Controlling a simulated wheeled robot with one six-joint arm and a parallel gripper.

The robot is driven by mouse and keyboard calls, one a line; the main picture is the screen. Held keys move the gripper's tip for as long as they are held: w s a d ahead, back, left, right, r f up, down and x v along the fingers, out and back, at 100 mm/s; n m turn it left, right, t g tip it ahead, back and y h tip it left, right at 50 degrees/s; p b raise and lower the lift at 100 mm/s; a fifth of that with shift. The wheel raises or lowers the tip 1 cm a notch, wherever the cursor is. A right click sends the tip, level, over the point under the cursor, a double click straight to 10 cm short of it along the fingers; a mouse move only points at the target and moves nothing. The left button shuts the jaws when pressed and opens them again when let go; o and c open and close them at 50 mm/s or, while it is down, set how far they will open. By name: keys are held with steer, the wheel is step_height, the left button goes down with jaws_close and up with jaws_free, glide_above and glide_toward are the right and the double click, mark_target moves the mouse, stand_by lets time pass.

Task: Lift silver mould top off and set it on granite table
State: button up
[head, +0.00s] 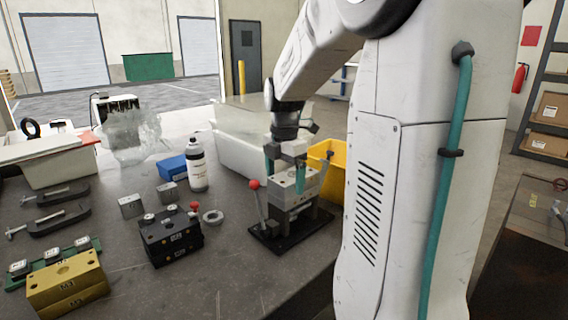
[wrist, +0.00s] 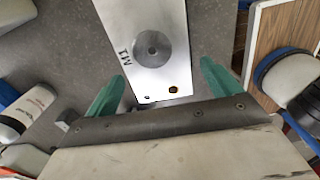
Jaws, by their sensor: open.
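The silver mould top (head: 299,184) is the upper block of a silver mould on a black fixture (head: 290,233) in the head view. In the wrist view the silver top (wrist: 151,22) shows a round recess, the mark M1 and a small yellow-ringed hole. My gripper (head: 285,172) is low over the mould. Its green fingers (wrist: 162,72) are open, one on each side of the block's near end, with narrow gaps visible from above. The dark grey speckled table (head: 220,290) carries the fixture; I cannot tell whether this is the granite table.
A red-ball lever (head: 254,185) stands left of the mould. A black mould (head: 170,237), a ring (head: 213,217), a bottle (head: 197,166) and a brass mould (head: 66,282) stand further left. A yellow bin (head: 328,165) is behind. The table's front middle is clear.

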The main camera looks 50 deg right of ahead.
steer(key=shift+f, duration=0.5)
steer(key=shift+c, duration=0.3)
steer(key=shift+r, duration=0.1)
steer(key=c, duration=1.7)
steer(key=shift+o, duration=0.2)
steer(key=shift+r, duration=2)
